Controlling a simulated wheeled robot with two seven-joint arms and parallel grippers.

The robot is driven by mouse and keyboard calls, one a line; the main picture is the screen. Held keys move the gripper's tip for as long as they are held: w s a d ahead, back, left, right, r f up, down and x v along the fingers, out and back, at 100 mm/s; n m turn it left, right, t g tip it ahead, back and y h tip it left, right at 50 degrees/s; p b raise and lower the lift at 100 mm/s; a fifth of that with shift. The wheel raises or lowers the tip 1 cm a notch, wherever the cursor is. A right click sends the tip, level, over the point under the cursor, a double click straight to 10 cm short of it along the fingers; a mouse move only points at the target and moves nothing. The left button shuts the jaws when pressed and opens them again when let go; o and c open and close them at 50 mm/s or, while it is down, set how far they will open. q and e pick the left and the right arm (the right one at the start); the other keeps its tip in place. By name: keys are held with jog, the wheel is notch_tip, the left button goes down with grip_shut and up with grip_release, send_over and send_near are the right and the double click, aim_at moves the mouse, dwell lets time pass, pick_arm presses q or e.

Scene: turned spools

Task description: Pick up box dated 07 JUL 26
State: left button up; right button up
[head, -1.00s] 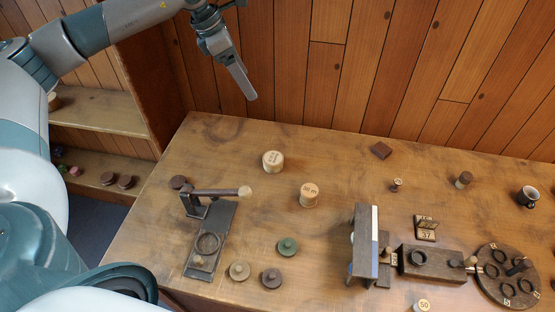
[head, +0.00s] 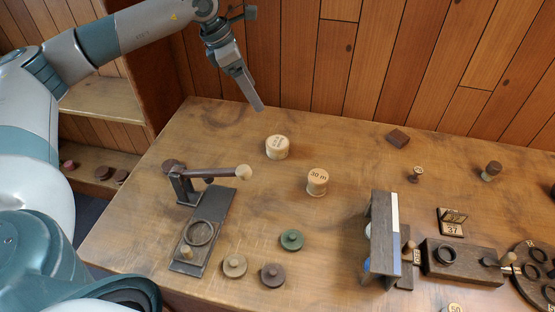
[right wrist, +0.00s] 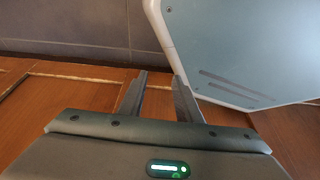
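A pale round box (head: 277,147) with small dark lettering on its top stands upright on the table in the head view. The lettering is too small to read surely as a date. A similar pale spool (head: 317,182) marked "30 m" stands to its right and nearer. My left gripper (head: 260,107) hangs beyond the table's back-left part, above and left of the lettered box, apart from it. Its fingers overlap in this view, so their gap is hidden. My right gripper (right wrist: 161,76) shows only in the right wrist view, with its fingers apart and nothing between them.
A dark lever press (head: 205,225) stands at the table's left. Green (head: 291,240), tan (head: 234,265) and brown (head: 273,275) knobs lie in front. Wood around the lettered box is clear.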

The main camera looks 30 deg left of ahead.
aim_at(276, 143)
pick_arm(q)
notch_tip(276, 143, down, 5)
jog(key=b, duration=0.3)
jog(key=shift+f+b, duration=0.15)
jog(key=shift+b, duration=0.25)
pick_arm(e)
jog(key=shift+t, duration=0.5)
jog(key=w+f, duration=0.1)
jog(key=f, duration=0.1)
jog(key=w+a+f, duration=0.1)
jog(key=w, duration=0.1)
jog(key=shift+w+a+f, duration=0.1)
jog(key=shift+a+f, duration=0.1)
jog(key=shift+f, duration=0.15)
pick_arm(q)
jog(key=p+x, duration=0.4)
jog(key=x, duration=0.8)
jog(key=shift+d+f, duration=0.1)
pick_arm(e)
jog(key=s+d+f+g, duration=0.1)
jog(key=s+d+g, duration=0.2)
jog(key=s, duration=1)
jog(key=shift+s+d+g+h, duration=0.4)
jog(key=shift+d, duration=0.85)
pick_arm(q)
jog(key=shift+w, duration=0.1)
